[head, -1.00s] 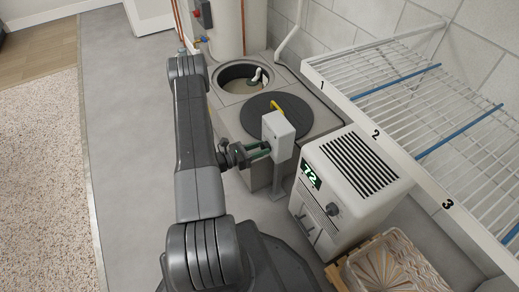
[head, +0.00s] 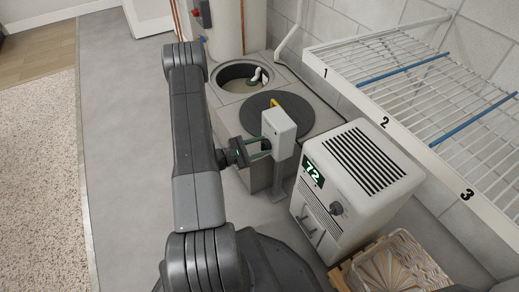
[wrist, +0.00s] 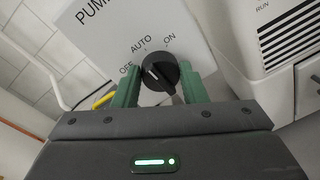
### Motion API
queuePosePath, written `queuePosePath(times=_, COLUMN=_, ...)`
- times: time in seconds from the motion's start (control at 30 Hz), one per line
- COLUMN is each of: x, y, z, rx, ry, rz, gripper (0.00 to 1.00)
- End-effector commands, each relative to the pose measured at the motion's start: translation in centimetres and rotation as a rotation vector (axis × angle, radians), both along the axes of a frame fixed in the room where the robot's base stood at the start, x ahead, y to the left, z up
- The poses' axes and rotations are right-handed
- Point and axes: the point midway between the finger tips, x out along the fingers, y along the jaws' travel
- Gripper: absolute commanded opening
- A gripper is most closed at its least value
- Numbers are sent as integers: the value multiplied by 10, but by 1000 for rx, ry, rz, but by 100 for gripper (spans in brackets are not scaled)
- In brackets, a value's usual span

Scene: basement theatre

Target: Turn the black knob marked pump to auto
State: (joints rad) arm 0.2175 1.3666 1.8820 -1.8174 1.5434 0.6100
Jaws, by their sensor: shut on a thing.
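The pump control box (head: 279,127) is a pale box on a post beside the pit covers. In the wrist view its face (wrist: 95,38) reads PUMP, with OFF, AUTO and ON around a black knob (wrist: 160,73). The knob's white mark points up-left, seemingly between OFF and AUTO; the exact setting is hard to tell. My gripper (wrist: 160,88) has its green fingers on both sides of the knob and is shut on it. In the head view my gripper (head: 262,150) reaches the box from the left; the knob is hidden there.
A white dehumidifier (head: 358,180) showing 72 stands close right of the box. A wire shelf (head: 420,85) is on the right. A round dark lid (head: 262,116) and an open pit (head: 243,75) lie behind. Grey floor (head: 125,150) is clear at left.

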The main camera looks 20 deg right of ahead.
Motion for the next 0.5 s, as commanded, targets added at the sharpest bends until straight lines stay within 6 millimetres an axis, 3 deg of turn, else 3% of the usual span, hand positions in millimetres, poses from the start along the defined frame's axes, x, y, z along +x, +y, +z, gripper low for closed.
queuePosePath(times=0.5, x=-1, y=0, z=-1, rx=9, ry=-82, rz=0, gripper=16)
